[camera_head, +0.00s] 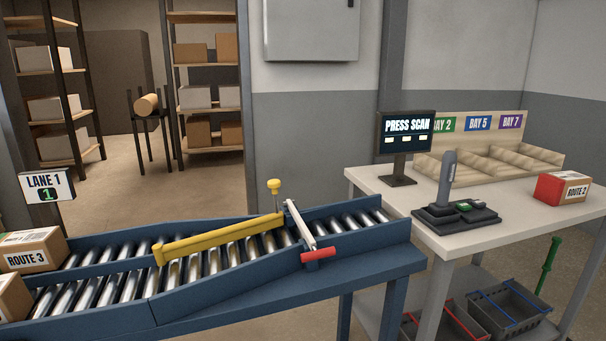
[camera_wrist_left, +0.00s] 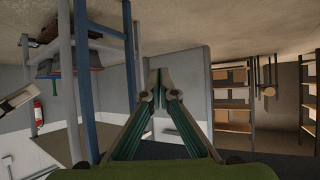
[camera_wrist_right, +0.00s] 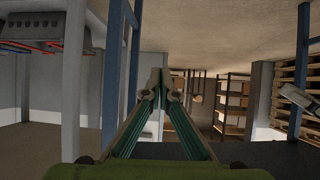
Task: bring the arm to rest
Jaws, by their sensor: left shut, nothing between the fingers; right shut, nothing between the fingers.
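My left gripper (camera_wrist_left: 160,88) shows in the left wrist view with its fingertips together and nothing between them. My right gripper (camera_wrist_right: 160,88) shows in the right wrist view, also shut and empty. Neither arm is in the head view. Both wrist views look out low and upside down, with blue and grey table legs close by. Neither gripper touches anything that I can see.
A blue roller conveyor (camera_head: 378,243) with a yellow diverter bar (camera_head: 220,238) crosses the front. Boxes marked Route 3 (camera_head: 30,248) stand at its left. A white table (camera_head: 385,188) at right holds a screen (camera_head: 407,131), a scanner (camera_head: 447,180) and a Route 2 box (camera_head: 563,189).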

